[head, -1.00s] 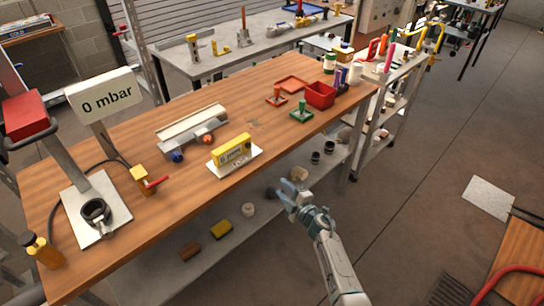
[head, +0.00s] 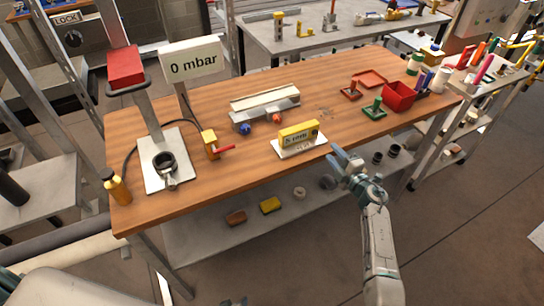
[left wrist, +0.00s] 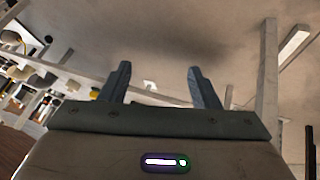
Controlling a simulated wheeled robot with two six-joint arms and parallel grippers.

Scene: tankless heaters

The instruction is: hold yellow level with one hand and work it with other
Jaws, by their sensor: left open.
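The yellow level (head: 298,134) is a yellow bar with a pale display, standing on a white plate (head: 291,150) near the front edge of the wooden bench. My right gripper (head: 346,160) is just right of the level, off the bench's front edge, apart from it. Its fingers look spread, with nothing between them. My left gripper (left wrist: 160,86) is open and empty in the left wrist view, with floor and shelving beyond it. In the head view only part of my left arm shows at the lower left. The level does not show clearly in the left wrist view.
Left on the wooden bench (head: 245,185) are a gauge sign (head: 193,61) and a yellow valve with a red handle (head: 210,144). A red bin (head: 398,97) and stamp-like green piece (head: 374,109) stand right. A lower shelf holds small items.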

